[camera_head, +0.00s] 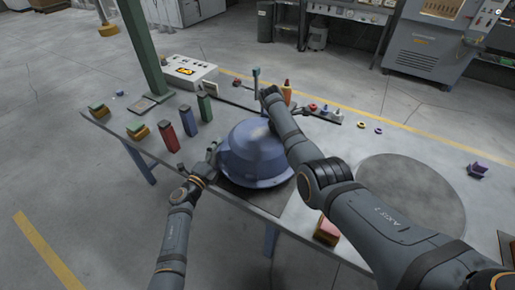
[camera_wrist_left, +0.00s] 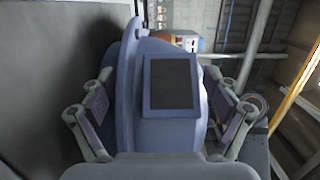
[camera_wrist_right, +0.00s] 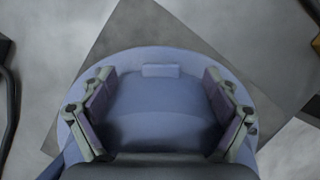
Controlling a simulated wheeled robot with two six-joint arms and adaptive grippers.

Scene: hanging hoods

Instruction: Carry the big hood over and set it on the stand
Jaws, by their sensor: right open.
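The big blue hood (camera_head: 255,150) rests dome up on a dark square plate (camera_head: 228,190) on the table. My left gripper (camera_head: 213,153) is at the hood's left side. In the left wrist view, its spread fingers (camera_wrist_left: 158,105) stand on either side of a block with a dark face (camera_wrist_left: 170,85) on the hood, with gaps showing. My right gripper (camera_head: 267,95) is at the hood's far side, partly hidden by its arm. In the right wrist view, its open fingers (camera_wrist_right: 160,105) are apart over the hood (camera_wrist_right: 150,105). I cannot tell which thing is the stand.
A green post (camera_head: 145,50) rises at the table's far left. Red (camera_head: 167,136), blue (camera_head: 188,120) and green (camera_head: 205,107) blocks stand left of the hood. A grey round disc (camera_head: 410,195) lies to the right. A red-topped block (camera_head: 327,231) sits near the front edge.

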